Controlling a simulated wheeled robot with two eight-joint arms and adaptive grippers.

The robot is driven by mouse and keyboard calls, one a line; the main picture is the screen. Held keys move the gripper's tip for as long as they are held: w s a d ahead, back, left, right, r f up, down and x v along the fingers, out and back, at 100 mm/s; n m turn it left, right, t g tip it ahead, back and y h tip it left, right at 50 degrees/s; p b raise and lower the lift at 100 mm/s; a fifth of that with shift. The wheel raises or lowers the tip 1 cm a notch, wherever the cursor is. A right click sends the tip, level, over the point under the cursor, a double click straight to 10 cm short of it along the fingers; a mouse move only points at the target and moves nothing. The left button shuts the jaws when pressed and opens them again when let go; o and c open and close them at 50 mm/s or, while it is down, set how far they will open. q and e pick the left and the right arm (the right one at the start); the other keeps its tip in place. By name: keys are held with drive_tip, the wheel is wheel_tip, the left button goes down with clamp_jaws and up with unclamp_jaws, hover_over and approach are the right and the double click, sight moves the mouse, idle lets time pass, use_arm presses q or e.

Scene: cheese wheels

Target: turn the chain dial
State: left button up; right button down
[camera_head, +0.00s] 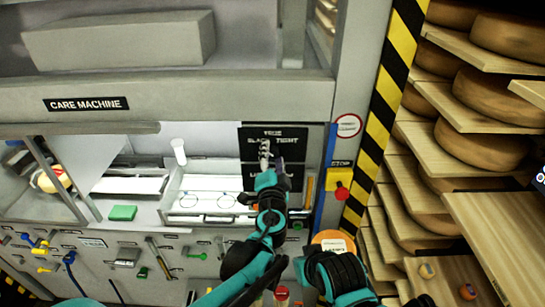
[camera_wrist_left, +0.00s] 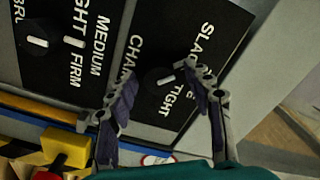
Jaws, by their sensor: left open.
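The chain dial (camera_wrist_left: 160,79) is a dark round knob with a pale pointer bar, on a black panel marked "CHAIN", "SLACK" and "TIGHT". My left gripper (camera_wrist_left: 160,76) is open in the left wrist view, with one finger on each side of the dial. I cannot tell whether the fingers touch it. In the head view the black panel (camera_head: 288,134) reads "SLACK TIGHT", and my left gripper (camera_head: 268,158) is in front of it and covers the dial. Part of my right arm shows at the bottom of the head view; its gripper does not show.
A red stop button (camera_head: 341,192) on a yellow box is right of the panel. A sink-like tray (camera_head: 180,205) lies to the left. Shelves of cheese wheels (camera_head: 505,38) stand at the right.

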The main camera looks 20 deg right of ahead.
use_arm(q)
drive_tip(key=c, duration=1.1)
drive_tip(key=shift+c, duration=0.2)
drive_tip(key=shift+m, duration=0.4)
drive_tip(key=m+b, duration=0.1)
drive_tip(key=m, duration=0.2)
drive_tip(key=shift+f, duration=0.1)
drive_tip(key=m+b, duration=0.1)
drive_tip(key=m, duration=0.3)
drive_tip(key=shift+m, duration=0.4)
drive_tip(key=o, duration=1.1)
drive_tip(key=shift+o, duration=0.2)
